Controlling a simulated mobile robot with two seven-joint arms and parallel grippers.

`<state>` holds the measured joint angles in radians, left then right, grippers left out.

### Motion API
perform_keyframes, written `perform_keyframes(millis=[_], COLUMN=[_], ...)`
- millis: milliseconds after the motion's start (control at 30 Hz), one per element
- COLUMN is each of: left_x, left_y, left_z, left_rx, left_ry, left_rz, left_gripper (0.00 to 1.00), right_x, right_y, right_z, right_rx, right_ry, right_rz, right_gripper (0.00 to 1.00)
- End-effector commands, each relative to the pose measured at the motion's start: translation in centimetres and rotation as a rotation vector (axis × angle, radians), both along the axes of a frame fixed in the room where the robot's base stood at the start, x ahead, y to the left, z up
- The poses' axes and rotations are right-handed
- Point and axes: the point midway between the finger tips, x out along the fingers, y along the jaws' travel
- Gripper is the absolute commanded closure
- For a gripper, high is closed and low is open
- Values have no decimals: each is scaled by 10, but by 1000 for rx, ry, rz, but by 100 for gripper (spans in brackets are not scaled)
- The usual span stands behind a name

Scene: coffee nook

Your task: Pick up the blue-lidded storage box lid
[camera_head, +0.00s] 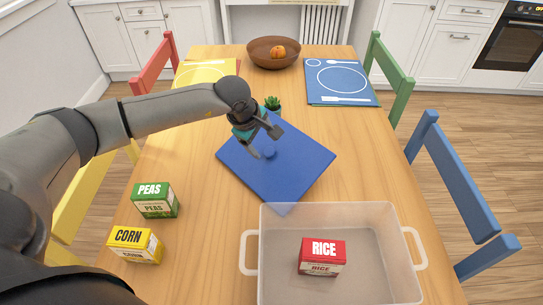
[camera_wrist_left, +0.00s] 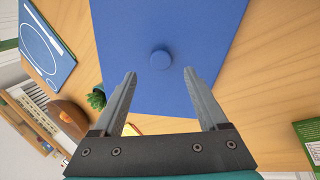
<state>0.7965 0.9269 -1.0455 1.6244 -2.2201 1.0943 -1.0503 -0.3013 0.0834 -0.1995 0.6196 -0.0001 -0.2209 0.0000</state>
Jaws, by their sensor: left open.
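The blue lid (camera_head: 300,165) lies flat on the wooden table, turned at an angle, with a round blue knob (camera_head: 270,152) at its middle. My left gripper (camera_head: 265,144) is over the lid near the knob, open and empty. In the left wrist view, the lid (camera_wrist_left: 205,30) fills the top, and its knob (camera_wrist_left: 160,60) sits beyond and between the open fingertips (camera_wrist_left: 160,72). The clear storage box (camera_head: 262,255) stands open at the table's near end with a red rice box (camera_head: 322,257) in it. My right gripper is not in view.
A green peas box (camera_head: 155,201) and a yellow corn box (camera_head: 135,246) stand at the near left. A small plant (camera_head: 272,103) is just behind the lid. A wooden bowl (camera_head: 262,58) and yellow and blue placemats (camera_head: 340,82) lie farther back. Chairs line both sides.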

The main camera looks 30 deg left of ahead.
Motion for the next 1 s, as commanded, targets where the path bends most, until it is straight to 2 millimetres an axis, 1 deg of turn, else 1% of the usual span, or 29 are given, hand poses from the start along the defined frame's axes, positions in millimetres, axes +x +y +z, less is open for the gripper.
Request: perform_keyframes(millis=[33,100,233,367,567,667,1000], left_x=[2,5,12,14,14,14,14], left_y=[-4,-8,-7,-8,-8,-7,-7], left_z=[-10,-22,-34,-39,-39,-39,-39], left_rx=[0,-1,0,-1,0,0,0], left_ry=[4,4,3,1,1,1,1], left_rz=[-1,-1,1,0,0,0,0], left_gripper=[24,24,24,24,24,33,71], right_x=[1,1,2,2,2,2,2], right_y=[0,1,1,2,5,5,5], right_z=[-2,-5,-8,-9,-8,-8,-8], right_rx=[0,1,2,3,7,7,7], right_ry=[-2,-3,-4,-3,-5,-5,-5], right_rz=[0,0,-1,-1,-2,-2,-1], right_gripper=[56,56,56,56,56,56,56])
